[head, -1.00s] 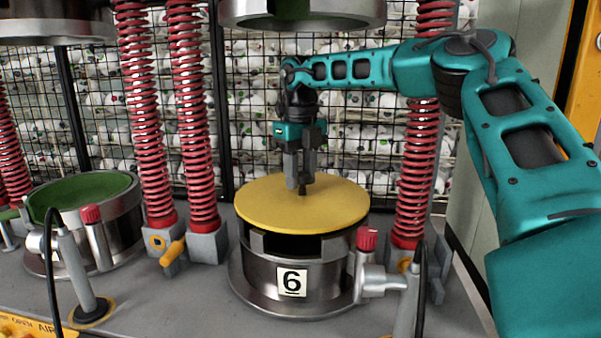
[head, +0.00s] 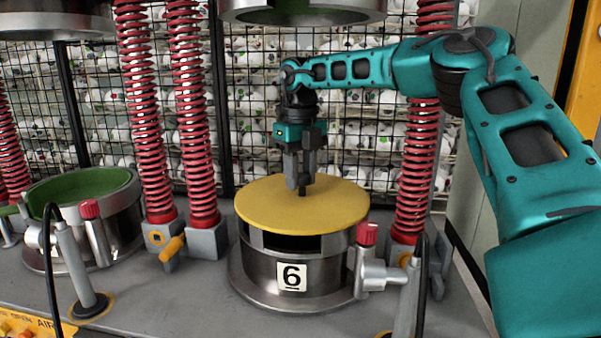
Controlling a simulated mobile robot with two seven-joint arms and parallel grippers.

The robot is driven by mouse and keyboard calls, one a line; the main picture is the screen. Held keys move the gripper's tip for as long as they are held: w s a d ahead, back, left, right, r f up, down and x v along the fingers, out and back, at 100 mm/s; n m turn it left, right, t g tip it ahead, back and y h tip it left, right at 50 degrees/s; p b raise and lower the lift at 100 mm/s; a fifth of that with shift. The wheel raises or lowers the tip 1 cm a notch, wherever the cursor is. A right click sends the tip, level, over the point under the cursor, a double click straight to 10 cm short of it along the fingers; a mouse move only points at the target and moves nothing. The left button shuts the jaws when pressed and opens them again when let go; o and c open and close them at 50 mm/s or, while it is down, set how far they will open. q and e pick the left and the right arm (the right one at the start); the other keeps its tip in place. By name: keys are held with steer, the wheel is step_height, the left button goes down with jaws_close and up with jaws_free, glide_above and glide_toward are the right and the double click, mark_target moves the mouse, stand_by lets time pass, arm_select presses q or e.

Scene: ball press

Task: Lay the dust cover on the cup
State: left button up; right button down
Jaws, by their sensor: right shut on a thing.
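The dust cover (head: 262,210) is a flat yellow disc with a small dark knob at its middle. It is over the metal cup (head: 256,280) marked 6 and looks about level. Dark openings show in the cup's wall under the disc's front edge; I cannot tell whether the disc rests on the rim all round. My right gripper (head: 302,187) points down and is shut on the cover's knob. The cup's inside and back rim are hidden by the disc. My left gripper is not in view.
A second cup with a green inside (head: 82,188) stands at the left. Red springs (head: 195,120) on posts flank the cup. A round press head (head: 300,10) hangs above. A red-capped fitting (head: 368,235) sits at the cup's right. Wire mesh closes the back.

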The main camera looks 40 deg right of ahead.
steer(key=shift+f, duration=0.1)
steer(key=c, duration=0.7)
jaws_free()
steer(key=shift+o, duration=0.2)
